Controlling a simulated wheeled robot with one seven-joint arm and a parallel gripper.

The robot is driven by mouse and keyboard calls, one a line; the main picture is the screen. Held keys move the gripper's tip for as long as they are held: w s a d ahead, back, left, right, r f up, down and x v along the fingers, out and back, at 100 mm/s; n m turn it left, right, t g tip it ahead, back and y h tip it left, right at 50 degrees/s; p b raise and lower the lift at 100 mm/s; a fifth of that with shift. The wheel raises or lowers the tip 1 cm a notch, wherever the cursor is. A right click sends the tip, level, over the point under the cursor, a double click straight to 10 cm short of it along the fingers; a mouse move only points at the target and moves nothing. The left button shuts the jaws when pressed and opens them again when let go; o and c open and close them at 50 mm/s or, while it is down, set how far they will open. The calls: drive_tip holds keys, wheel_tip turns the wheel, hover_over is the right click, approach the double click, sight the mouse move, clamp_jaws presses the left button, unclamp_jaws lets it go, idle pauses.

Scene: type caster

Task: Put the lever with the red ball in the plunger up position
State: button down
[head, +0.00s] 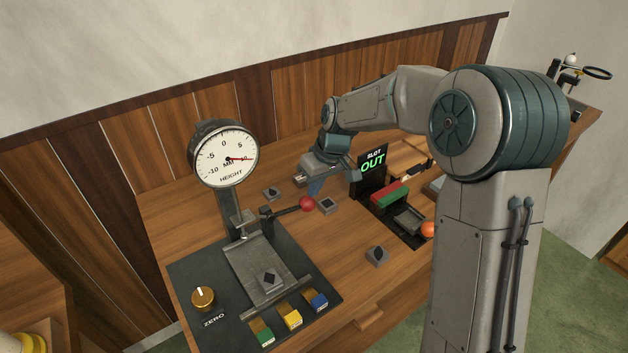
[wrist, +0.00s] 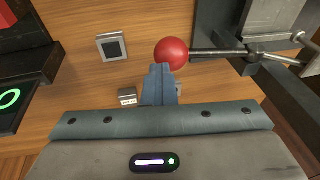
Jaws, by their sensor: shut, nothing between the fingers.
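The lever's red ball (head: 306,203) sits at the right end of a dark rod that runs left to the height gauge's post. In the wrist view the red ball (wrist: 171,53) is just beyond my fingertips, on a metal rod (wrist: 215,53) running right to a pivot. The lever looks roughly level. My gripper (head: 314,192) is shut and empty, right behind the ball in the head view; its closed fingers (wrist: 160,70) also show in the wrist view. I cannot tell whether they touch the ball. The plunger's tip is not clear.
The height dial (head: 227,157) stands above a dark base plate (head: 193,268) with a brass knob (head: 203,298) and green, yellow and blue blocks. Small grey square pieces (head: 377,255) lie on the table. A slot device reading OUT (head: 372,165) stands right of my gripper.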

drive_tip(key=shift+s+a, duration=0.15)
drive_tip(key=shift+a, duration=0.1)
drive_tip(key=w+d+p+v, duration=0.1)
drive_tip(key=w+p+v, duration=0.1)
drive_tip(key=v, duration=1.2)
drive_tip(key=s+d+f+m+h, duration=0.1)
drive_tip(key=s+d, duration=0.3)
drive_tip(key=s, duration=0.4)
drive_tip(key=s+d+f+m+t+h, duration=0.1)
drive_tip(key=s+d+m, duration=0.3)
drive_tip(key=s, duration=0.5)
drive_tip(key=s+d+f+m+t+h, duration=0.1)
drive_tip(key=s+d+f+m, duration=0.1)
drive_tip(key=s+d, duration=0.4)
drive_tip(key=s+m, duration=0.1)
drive_tip(key=s, duration=0.2)
drive_tip(key=shift+s+d, duration=0.2)
drive_tip(key=shift+d, duration=0.05)
drive_tip(key=shift+a, duration=0.1)
